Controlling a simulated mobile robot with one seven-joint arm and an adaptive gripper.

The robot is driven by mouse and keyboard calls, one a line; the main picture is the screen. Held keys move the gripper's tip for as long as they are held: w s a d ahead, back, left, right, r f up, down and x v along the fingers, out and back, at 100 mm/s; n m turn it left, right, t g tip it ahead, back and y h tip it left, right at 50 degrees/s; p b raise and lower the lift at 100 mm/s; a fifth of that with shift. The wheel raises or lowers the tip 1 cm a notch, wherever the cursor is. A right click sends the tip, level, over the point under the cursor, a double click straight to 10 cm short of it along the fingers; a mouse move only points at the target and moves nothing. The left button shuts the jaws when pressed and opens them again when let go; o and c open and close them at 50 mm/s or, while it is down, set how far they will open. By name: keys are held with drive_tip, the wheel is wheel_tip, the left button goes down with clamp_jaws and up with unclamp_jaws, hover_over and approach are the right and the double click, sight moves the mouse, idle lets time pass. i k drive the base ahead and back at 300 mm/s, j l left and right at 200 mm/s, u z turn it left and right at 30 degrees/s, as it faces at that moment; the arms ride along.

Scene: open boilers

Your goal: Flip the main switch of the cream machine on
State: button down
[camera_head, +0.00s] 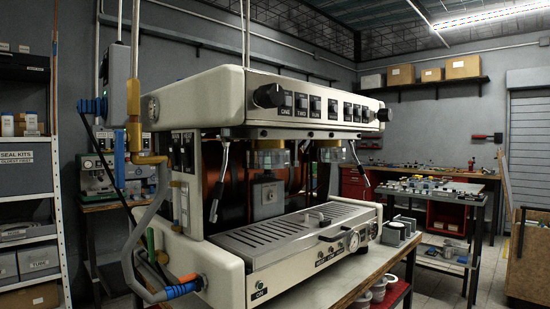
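The cream machine (205,97) is a large espresso machine standing on a bench in the middle of the view. A small round dark control (259,285) with a dark label below it sits low on the front of its base, at the left corner. The label seems to read "ON". A black knob (268,95) and a row of dark labelled buttons (302,103) are on the upper front panel. Dark panels (183,152) are on its left side. I cannot tell for sure which control is the main switch, or its position. My gripper is not in view.
Hoses and a grey pipe (140,235) crowd the machine's left side. The drip tray (285,232) and a gauge (353,241) are at its front. Shelving (60,215) stands at left, and a cluttered work table (435,190) at right. Some floor shows at right.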

sight(173, 156)
drive_tip(key=i+l+u, duration=0.15)
drive_tip(key=i, duration=0.35)
drive_tip(key=i+u, duration=0.15)
drive_tip(key=i, duration=0.3)
